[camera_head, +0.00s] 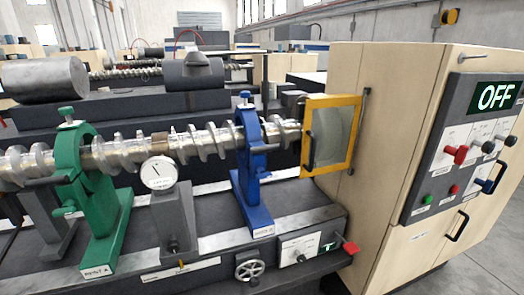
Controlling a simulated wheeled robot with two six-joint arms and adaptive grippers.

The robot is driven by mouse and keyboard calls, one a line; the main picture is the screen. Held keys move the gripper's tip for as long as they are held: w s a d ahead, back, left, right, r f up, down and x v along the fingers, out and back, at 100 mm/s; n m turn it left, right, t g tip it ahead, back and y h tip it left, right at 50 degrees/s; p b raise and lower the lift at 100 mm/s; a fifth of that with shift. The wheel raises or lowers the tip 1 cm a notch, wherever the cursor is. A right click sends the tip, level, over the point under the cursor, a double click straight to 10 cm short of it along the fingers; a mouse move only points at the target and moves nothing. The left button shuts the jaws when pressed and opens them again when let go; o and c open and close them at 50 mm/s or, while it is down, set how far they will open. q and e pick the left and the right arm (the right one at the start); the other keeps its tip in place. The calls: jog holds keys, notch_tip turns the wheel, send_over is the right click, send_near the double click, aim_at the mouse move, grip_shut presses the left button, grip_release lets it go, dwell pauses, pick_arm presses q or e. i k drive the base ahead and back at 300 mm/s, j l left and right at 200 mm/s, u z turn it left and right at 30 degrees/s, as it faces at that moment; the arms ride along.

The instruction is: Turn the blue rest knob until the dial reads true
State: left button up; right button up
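The blue rest (253,165) stands upright around the screw shaft (203,143), right of the middle. Its blue knob (245,97) sits on top of the ring. A round white dial (159,172) with a dark needle stands on a grey block in front of the shaft, left of the blue rest. The dial's markings are too small to read. Neither of my grippers is in view.
A green rest (85,185) holds the shaft at the left. A yellow-framed window guard (331,135) stands beside the cream cabinet (385,120), whose panel display (497,96) reads OFF. A handwheel (249,269) and a red-ended lever (350,248) are at the front.

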aim_at(245, 94)
jog(key=i+j+u, duration=0.1)
jog(key=j+u, duration=0.3)
jog(key=i+j+u, duration=0.1)
jog(key=u, duration=0.35)
jog(key=j, duration=0.1)
